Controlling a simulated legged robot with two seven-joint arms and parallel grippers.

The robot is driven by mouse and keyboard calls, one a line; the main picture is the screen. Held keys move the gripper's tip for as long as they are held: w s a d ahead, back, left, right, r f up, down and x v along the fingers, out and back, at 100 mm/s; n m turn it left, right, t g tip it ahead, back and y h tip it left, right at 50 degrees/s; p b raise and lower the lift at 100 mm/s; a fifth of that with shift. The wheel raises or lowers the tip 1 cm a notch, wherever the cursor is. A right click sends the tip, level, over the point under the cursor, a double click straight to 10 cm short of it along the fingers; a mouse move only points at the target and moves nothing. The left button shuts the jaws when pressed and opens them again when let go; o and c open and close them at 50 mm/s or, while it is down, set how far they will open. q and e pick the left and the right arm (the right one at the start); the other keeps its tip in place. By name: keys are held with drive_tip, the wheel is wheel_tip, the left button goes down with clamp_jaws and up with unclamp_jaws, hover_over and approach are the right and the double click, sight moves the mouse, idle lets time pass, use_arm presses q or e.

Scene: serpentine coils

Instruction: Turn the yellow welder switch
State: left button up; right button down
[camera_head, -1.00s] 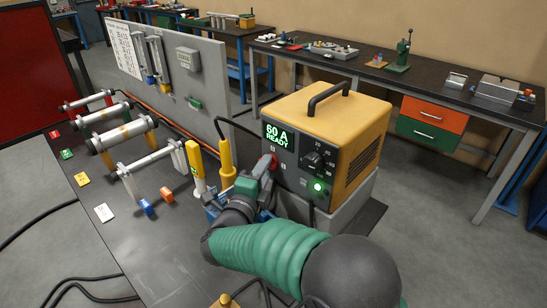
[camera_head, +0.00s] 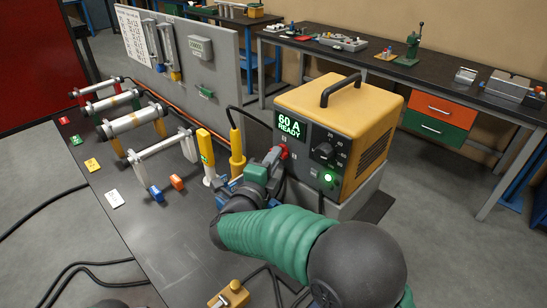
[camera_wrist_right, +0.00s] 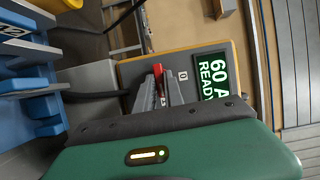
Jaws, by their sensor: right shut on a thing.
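The yellow welder (camera_head: 335,105) stands on a grey block at the right of the dark bench. Its display (camera_head: 289,125) reads "60 A READY" in green, and a green lamp (camera_head: 328,178) is lit. A black dial (camera_head: 323,151) sits on its front. A red switch (camera_head: 283,152) is at the front panel's left edge, mostly hidden by my right gripper (camera_head: 274,157). In the right wrist view, the right gripper (camera_wrist_right: 162,88) is closed around the red switch (camera_wrist_right: 158,76), next to a "0" mark. My left gripper is not in view.
A yellow torch-like handle (camera_head: 237,155) and a yellow-white cylinder (camera_head: 206,155) stand just left of my right gripper. Coil holders (camera_head: 130,122) line the bench's left.

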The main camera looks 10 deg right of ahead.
drive_tip(key=shift+w+a+r+n+g+h+p, duration=0.15)
drive_tip(key=shift+n+g+p, duration=1.6)
drive_tip(key=shift+p, duration=2.55)
drive_tip(key=shift+w+d+r+n+g+h+p, duration=0.2)
drive_tip(key=shift+n+g+p, duration=0.5)
drive_tip(key=shift+n+p, duration=2.8)
drive_tip(key=shift+a+r+n+g+h+p, duration=0.2)
drive_tip(key=shift+n+g+p, duration=1.1)
drive_tip(key=shift+p, duration=3.85)
drive_tip(key=c, duration=1.6)
unclamp_jaws()
drive_tip(key=shift+w, duration=0.1)
drive_tip(key=shift+o, duration=0.8)
drive_tip(key=shift+f, duration=0.15)
